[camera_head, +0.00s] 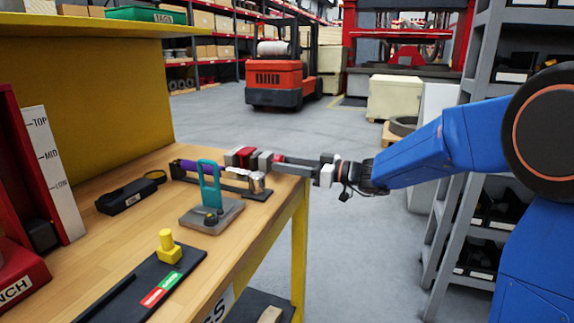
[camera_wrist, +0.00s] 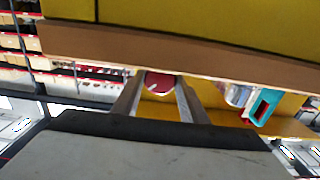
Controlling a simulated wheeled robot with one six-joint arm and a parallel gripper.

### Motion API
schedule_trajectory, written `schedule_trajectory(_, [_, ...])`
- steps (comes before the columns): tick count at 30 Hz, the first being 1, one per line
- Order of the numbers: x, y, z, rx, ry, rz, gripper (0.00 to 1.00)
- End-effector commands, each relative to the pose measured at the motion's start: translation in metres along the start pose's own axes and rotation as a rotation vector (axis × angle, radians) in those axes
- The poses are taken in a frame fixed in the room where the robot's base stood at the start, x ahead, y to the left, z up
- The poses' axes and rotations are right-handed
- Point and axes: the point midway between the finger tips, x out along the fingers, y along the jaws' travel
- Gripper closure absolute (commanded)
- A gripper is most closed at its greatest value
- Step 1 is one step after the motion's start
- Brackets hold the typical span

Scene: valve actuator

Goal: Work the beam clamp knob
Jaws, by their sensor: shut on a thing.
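My gripper (camera_head: 268,161) reaches in from the right over the far edge of the workbench. It is shut on a red knob (camera_head: 242,153), which shows dark grey finger parts around it in the head view. In the wrist view the round red knob (camera_wrist: 160,82) with a pale mark on its face sits between the two grey fingers (camera_wrist: 157,95). The fingers hide part of the knob and its mounting. I cannot tell its turn angle or which fixture carries it.
A yellow knob (camera_head: 167,246) stands on a black slide nearer. The red stand's white scale (camera_head: 52,170) rises at left.

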Motion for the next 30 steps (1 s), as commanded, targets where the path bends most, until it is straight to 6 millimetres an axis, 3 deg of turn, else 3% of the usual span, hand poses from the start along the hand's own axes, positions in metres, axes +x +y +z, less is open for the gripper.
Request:
schedule_trajectory(15, [-0.0003, 0.0006, 0.0006, 0.33, -0.001, 0.0, 0.83])
schedule_trajectory(30, [-0.0004, 0.0009, 0.0007, 0.416, -0.001, 0.001, 0.83])
